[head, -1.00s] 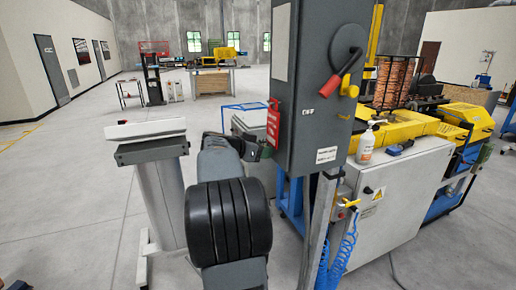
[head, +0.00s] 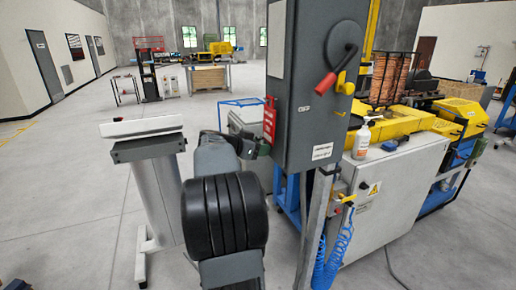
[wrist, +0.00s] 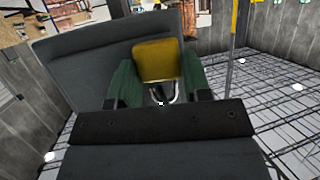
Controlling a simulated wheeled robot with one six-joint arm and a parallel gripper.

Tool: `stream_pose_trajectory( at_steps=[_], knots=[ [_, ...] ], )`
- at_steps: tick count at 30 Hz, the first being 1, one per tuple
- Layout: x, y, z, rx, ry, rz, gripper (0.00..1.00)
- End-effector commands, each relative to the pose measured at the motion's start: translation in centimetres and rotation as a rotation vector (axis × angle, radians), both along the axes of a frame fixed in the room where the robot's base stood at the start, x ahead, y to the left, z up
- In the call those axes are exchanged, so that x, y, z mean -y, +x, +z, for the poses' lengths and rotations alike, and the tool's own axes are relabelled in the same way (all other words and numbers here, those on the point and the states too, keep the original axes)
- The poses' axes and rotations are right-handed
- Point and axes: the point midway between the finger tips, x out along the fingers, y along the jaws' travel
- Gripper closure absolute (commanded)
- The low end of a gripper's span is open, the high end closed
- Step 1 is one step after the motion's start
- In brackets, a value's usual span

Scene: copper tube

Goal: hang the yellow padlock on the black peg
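The yellow padlock (wrist: 156,60) is between the two green fingers of my gripper in the wrist view, with its metal shackle (wrist: 174,95) showing below the body. My gripper (wrist: 157,76) is shut on the padlock's sides. In the head view my gripper (head: 265,144) is at the left edge of the grey cabinet (head: 300,130), just below a red tag (head: 269,120). The padlock is hidden there. I cannot make out the black peg in either view. A dark grey surface (wrist: 75,70) lies close behind the padlock in the wrist view.
A red-handled switch with a yellow part (head: 343,80) is on the cabinet front. A white-topped stand (head: 142,127) is left of my arm. A yellow machine (head: 415,120) and white box (head: 385,195) stand at right. The floor at left is open.

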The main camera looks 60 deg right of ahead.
Motion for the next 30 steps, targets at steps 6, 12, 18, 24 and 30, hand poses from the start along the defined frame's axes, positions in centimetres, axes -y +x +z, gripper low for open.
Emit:
stream_pose_trajectory(
  at_steps=[6, 12, 18, 24, 30],
  knots=[
    [0.0, 0.0, 0.0, 0.000, 0.000, 0.000, 0.34],
    [0.0, 0.0, 0.0, 0.000, 0.000, 0.000, 0.28],
    [-0.6, 0.3, 0.2, 0.001, 0.000, 0.002, 0.28],
    [-3.4, 1.5, 1.3, 0.002, -0.002, 0.006, 0.28],
    [-7.1, 3.0, 2.7, 0.003, -0.001, 0.005, 0.28]
  ],
)
